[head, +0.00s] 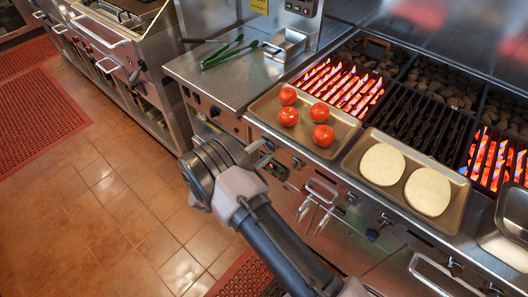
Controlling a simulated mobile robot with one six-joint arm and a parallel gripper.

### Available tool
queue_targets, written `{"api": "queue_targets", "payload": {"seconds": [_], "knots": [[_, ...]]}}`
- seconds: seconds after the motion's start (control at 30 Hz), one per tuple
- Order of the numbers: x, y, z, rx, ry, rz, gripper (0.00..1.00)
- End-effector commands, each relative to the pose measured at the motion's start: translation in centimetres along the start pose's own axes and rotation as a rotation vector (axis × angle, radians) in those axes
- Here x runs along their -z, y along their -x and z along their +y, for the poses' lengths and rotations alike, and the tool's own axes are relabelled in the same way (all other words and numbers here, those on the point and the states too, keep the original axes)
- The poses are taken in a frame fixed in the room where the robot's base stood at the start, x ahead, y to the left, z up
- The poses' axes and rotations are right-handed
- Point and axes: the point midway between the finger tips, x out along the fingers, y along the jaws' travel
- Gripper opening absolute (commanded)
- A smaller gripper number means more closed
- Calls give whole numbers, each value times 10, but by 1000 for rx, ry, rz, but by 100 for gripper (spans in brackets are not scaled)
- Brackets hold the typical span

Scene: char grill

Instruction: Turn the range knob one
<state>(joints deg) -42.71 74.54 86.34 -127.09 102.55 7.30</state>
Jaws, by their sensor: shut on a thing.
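My gripper (264,154) is at the front panel of the grill range, below the tray of tomatoes. Its jaws are shut on a range knob, which is mostly hidden by the fingers and the wrist, so its angle cannot be told. Other range knobs show along the front panel: one knob (297,162) just right of my gripper, one (351,198) further right and one (215,111) to the left.
A metal tray (262,112) with several tomatoes and a tray (352,166) with two flatbreads lie by the glowing grill (345,88). Tongs (228,52) lie on the steel counter (205,75). Handles (318,193) stick out below the panel.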

Motion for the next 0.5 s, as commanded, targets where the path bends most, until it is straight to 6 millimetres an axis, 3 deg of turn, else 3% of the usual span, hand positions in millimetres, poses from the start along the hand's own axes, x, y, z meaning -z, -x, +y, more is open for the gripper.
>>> {"api": "queue_targets", "payload": {"seconds": [0.5], "knots": [[1,0,2,4,-471,36,4]]}}
